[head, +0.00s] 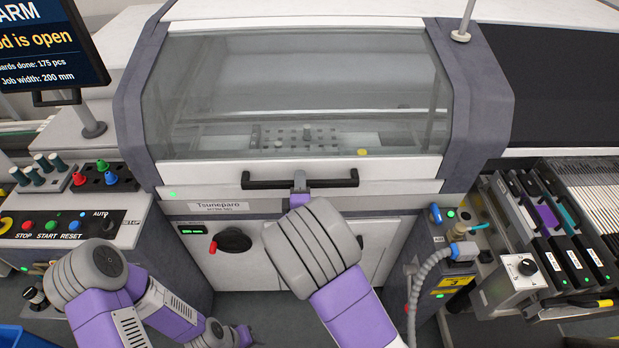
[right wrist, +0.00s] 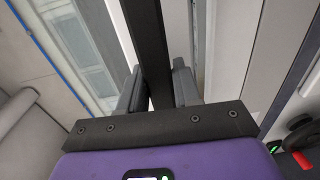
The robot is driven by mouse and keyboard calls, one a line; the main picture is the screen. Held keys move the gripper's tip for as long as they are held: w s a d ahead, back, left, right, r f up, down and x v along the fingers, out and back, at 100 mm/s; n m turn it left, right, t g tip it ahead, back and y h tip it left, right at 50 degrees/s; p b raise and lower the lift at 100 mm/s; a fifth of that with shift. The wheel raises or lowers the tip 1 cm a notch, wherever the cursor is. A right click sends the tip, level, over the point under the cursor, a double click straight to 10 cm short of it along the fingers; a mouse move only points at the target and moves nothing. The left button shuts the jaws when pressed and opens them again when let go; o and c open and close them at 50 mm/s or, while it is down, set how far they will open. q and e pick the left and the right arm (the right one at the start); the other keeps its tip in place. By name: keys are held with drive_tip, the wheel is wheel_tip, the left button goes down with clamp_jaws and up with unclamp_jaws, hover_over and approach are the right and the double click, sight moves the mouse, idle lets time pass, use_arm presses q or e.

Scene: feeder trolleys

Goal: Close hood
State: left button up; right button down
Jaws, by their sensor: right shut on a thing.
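The hood (head: 295,85) is a clear window in a white and grey frame on the machine. It looks low over the front, with its lower white edge close to the front panel; I cannot tell if a gap is left. Its black bar handle (head: 262,180) runs along that edge. My right gripper (head: 300,182) is shut on the middle of the handle. In the right wrist view the black bar (right wrist: 146,40) passes between the two fingers (right wrist: 156,90). My left gripper (head: 222,335) is low at the front, away from the hood; its fingers are not clear.
The screen (head: 45,45) at the upper left reads "is open". A button panel (head: 60,225) stands at the left. A black knob (head: 234,240) sits on the white front doors below the handle. At the right are a grey hose (head: 415,285) and feeder cartridges (head: 545,215).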

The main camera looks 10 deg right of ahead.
drive_tip(key=shift+g, duration=0.5)
drive_tip(key=r+p, duration=0.1)
drive_tip(key=p, duration=0.1)
drive_tip(key=s+r+p, duration=0.1)
drive_tip(key=r, duration=0.1)
drive_tip(key=s+r+p, duration=0.1)
drive_tip(key=p, duration=0.1)
drive_tip(key=shift+s+a+r+p, duration=0.1)
drive_tip(key=shift+a+r+p, duration=0.2)
drive_tip(key=shift+r, duration=0.1)
drive_tip(key=c, duration=0.9)
unclamp_jaws()
drive_tip(key=shift+v, duration=3.75)
drive_tip(key=shift+d, duration=0.1)
